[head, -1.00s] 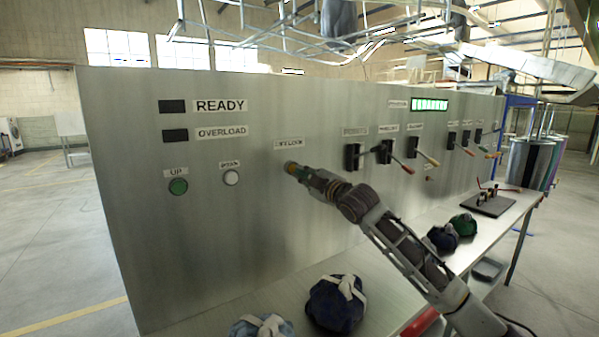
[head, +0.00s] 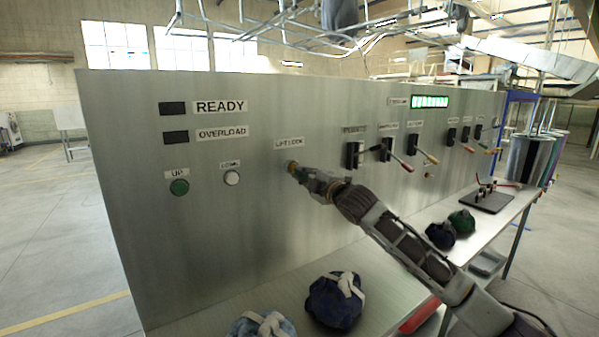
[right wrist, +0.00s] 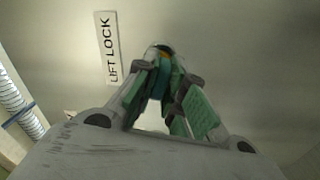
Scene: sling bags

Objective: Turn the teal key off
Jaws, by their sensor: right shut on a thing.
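My right gripper (head: 300,174) reaches the metal panel (head: 230,270) just below the LIFT LOCK label (head: 288,143). In the right wrist view its fingers (right wrist: 165,85) are shut on the teal key (right wrist: 162,78), of which only a small teal part shows between the pads. A yellowish round lock collar (head: 292,166) shows at the panel by the fingertips. The fingers hide most of the key, and I cannot tell its exact turn angle. The LIFT LOCK label also shows in the right wrist view (right wrist: 108,48). My left gripper is not in view.
A green UP button (head: 180,187) and a white button (head: 232,178) sit left of the lock. Several levers, such as a red-handled one (head: 402,162), stick out to the right. Tied bags, one dark blue (head: 330,302), lie on the shelf below.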

